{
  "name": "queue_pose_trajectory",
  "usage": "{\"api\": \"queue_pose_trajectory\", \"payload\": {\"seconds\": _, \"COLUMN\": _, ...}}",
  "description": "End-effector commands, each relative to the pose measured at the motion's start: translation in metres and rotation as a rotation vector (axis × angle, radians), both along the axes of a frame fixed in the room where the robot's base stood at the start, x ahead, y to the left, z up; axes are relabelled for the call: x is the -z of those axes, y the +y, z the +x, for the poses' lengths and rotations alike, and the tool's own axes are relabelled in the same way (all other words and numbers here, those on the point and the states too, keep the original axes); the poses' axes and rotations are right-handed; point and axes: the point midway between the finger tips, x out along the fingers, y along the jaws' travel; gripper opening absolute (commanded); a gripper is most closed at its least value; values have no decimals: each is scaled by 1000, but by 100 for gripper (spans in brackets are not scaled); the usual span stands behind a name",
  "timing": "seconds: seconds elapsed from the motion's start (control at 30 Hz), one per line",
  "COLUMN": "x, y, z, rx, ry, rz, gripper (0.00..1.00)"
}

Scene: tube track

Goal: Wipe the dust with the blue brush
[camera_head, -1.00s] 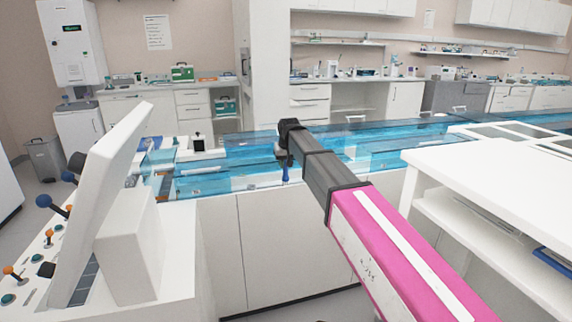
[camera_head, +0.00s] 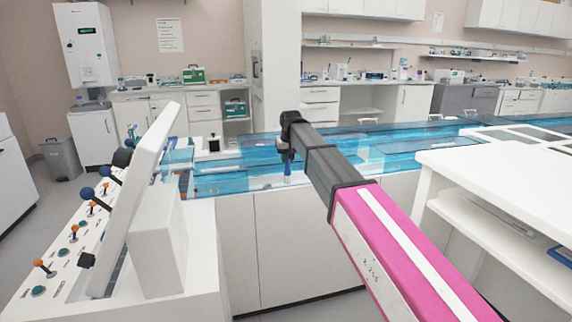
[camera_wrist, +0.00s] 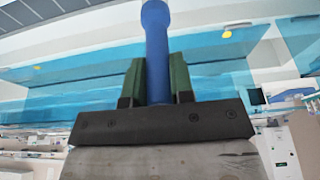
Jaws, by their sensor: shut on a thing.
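My gripper (camera_wrist: 156,84) is shut on the blue brush (camera_wrist: 155,18). In the wrist view its blue handle runs up between the two green-lined fingers. In the head view the brush (camera_head: 287,170) hangs down from the end of my outstretched arm, in front of the blue transparent tube track (camera_head: 222,184). I cannot tell whether the brush touches anything. Its bristles are not clear in either view. I cannot make out dust in these frames.
A white control console (camera_head: 160,250) with several levers stands at the left. A white table with a shelf (camera_head: 500,185) stands at the right. White cabinets (camera_head: 290,245) lie below the track. A grey bin (camera_head: 61,158) stands at the far left, with open floor beside it.

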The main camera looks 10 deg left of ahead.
Motion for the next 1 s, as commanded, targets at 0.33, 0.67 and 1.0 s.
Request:
{"api": "queue_pose_trajectory", "payload": {"seconds": 0.33, "x": -32, "y": -4, "z": 12, "rx": 3, "ry": -1, "rz": 0, "gripper": 0}}
{"api": "queue_pose_trajectory", "payload": {"seconds": 0.67, "x": -44, "y": -6, "z": 15, "rx": 5, "ry": -1, "rz": 1, "gripper": 0}}
{"api": "queue_pose_trajectory", "payload": {"seconds": 1.0, "x": -44, "y": -6, "z": 15, "rx": 5, "ry": -1, "rz": 1, "gripper": 0}}
